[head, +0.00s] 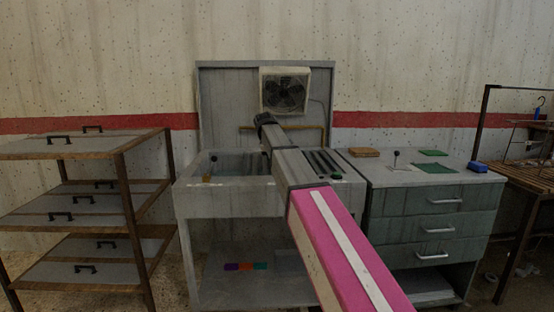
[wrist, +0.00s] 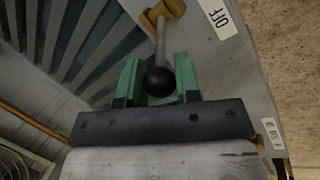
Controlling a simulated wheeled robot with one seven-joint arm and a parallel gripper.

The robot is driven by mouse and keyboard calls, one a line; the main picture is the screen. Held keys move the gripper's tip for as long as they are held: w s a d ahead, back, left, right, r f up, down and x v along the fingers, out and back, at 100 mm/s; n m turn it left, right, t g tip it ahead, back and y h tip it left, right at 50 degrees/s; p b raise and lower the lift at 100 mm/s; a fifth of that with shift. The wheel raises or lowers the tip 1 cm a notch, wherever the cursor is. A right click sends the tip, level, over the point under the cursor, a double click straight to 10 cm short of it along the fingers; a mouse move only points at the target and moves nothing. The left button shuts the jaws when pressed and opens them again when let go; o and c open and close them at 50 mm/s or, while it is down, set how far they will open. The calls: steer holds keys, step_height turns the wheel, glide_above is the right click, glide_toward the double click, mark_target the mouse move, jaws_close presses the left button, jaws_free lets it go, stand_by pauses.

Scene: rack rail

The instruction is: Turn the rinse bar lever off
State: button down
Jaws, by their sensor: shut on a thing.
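The rinse bar lever (wrist: 160,45) shows in the wrist view as a thin grey rod with a black ball knob (wrist: 160,81) and an orange-yellow pivot mount (wrist: 163,12) at the top. My gripper (wrist: 156,78) has green fingers, one on each side of the lever by the knob, and is shut on it. A white OFF label (wrist: 218,15) lies to the right of the pivot. A second label (wrist: 273,133) sits lower right, its text unreadable. In the head view my arm hides the lever, and the gripper is not clearly seen.
The grey sink bench (head: 225,203) stands ahead, with a slatted grille (head: 322,162) on its right part and a fan (head: 285,92) behind. A shelf rack (head: 70,146) is at left. A drawer cabinet (head: 432,202) with a small lever (head: 397,155) is at right.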

steer(key=shift+a, duration=0.15)
steer(key=c, duration=0.8)
jaws_free()
steer(key=shift+s, duration=0.1)
steer(key=v, duration=1)
steer(key=shift+s+r, duration=0.1)
steer(key=shift+r, duration=0.2)
